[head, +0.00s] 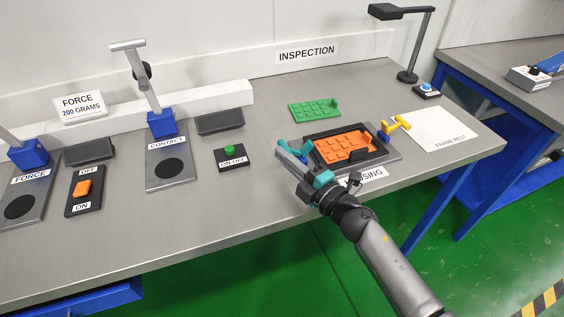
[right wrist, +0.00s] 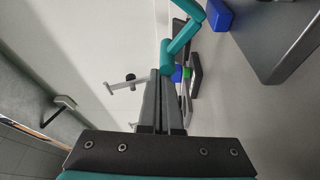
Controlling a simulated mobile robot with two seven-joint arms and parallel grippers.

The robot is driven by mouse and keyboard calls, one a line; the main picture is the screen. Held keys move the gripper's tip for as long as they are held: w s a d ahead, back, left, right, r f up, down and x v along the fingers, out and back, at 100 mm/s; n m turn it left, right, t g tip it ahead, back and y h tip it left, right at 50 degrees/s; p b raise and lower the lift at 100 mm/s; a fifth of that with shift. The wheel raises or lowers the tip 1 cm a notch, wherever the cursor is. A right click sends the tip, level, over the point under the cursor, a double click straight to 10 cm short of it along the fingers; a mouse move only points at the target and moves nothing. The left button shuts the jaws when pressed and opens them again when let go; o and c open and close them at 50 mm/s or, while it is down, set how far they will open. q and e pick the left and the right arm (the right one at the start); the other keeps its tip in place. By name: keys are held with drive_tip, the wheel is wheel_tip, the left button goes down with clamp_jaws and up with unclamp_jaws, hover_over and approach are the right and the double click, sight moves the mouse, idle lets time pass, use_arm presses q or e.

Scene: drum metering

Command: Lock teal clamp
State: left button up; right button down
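The teal clamp (head: 293,148) stands at the left edge of the grey fixture (head: 385,160), its handle sticking out to the left. In the right wrist view the teal handle (right wrist: 186,38) angles up from just beyond my fingertips, by a blue block (right wrist: 216,14). My right gripper (head: 284,158) is beside the clamp, fingers pointing left. In the right wrist view its fingers (right wrist: 158,76) are together with nothing seen between them. The tips are close to the handle end; I cannot tell if they touch. My left gripper is not in view.
The fixture holds an orange part (head: 345,147) in a black frame, with a yellow clamp (head: 397,125) on its right. A green part (head: 315,109) lies behind. A green-button box (head: 231,158) and contact stand (head: 172,170) are to the left. The table front-left is clear.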

drive_tip(key=m, duration=0.1)
drive_tip(key=d+r+m+t, duration=0.1)
drive_tip(key=m, duration=0.1)
drive_tip(key=d+r+m, duration=0.1)
drive_tip(key=m, duration=0.1)
drive_tip(key=shift+w+t, duration=0.3)
drive_tip(key=shift+w, duration=0.05)
drive_tip(key=m, duration=0.1)
drive_tip(key=d+m, duration=0.1)
drive_tip(key=d+m+t, duration=0.1)
drive_tip(key=shift+w+d+r, duration=0.1)
drive_tip(key=shift+w+r, duration=0.2)
drive_tip(key=shift+r, duration=0.05)
